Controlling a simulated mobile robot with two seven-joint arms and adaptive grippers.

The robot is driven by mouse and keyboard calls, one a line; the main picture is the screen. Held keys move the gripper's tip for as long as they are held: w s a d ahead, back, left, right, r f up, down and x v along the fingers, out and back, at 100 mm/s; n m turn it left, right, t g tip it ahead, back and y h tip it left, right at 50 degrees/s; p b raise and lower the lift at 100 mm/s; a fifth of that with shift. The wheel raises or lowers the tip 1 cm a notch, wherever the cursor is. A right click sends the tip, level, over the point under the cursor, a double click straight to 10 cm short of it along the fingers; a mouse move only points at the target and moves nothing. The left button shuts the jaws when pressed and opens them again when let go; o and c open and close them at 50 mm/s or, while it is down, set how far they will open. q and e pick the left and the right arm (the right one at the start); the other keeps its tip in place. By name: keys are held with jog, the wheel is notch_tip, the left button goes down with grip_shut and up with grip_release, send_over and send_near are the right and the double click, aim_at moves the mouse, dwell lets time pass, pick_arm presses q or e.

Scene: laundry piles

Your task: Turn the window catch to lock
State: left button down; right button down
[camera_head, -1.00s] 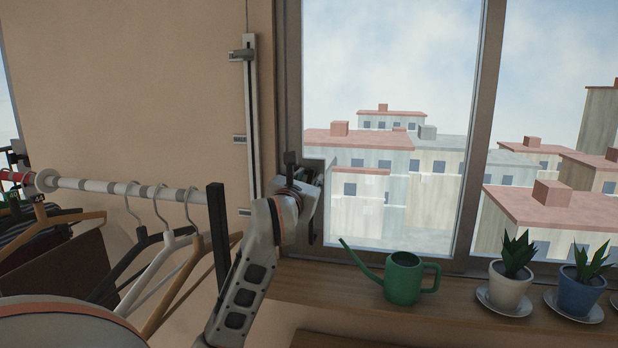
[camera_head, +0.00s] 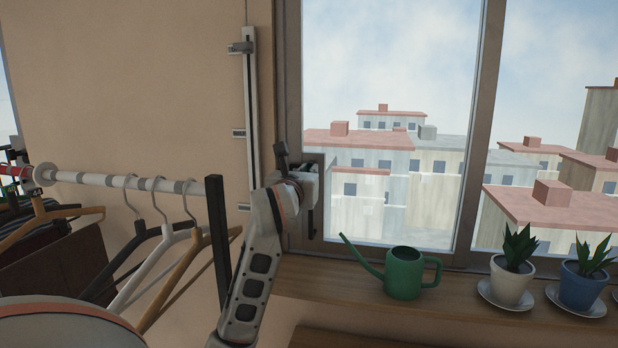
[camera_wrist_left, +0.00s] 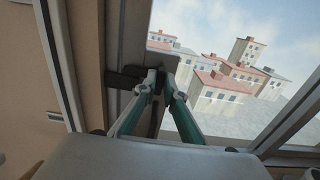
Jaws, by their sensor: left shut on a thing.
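My left gripper (camera_head: 308,178) is at the left upright of the window frame (camera_head: 290,90), beside the glass. In the left wrist view its two teal-sided fingers (camera_wrist_left: 160,82) are close together, shut on the window catch. A dark block of the catch (camera_wrist_left: 125,77) shows just left of the fingertips, against the grey frame. The gripped part is mostly hidden by the fingers. In the head view the wrist and hand cover most of the catch, so its exact angle cannot be told. My right gripper is not in view.
A green watering can (camera_head: 403,274) stands on the wooden sill (camera_head: 345,295), right of my arm. Potted plants in a white pot (camera_head: 511,284) and a blue pot (camera_head: 580,288) stand further right. A clothes rail (camera_head: 90,179) with several hangers is close on the left.

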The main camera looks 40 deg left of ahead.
pick_arm(q)
jog(key=c, duration=2.1)
grip_release()
jog(key=shift+c, duration=0.2)
jog(key=v, duration=0.7)
jog(key=shift+s, duration=0.25)
jog(key=shift+d, duration=0.1)
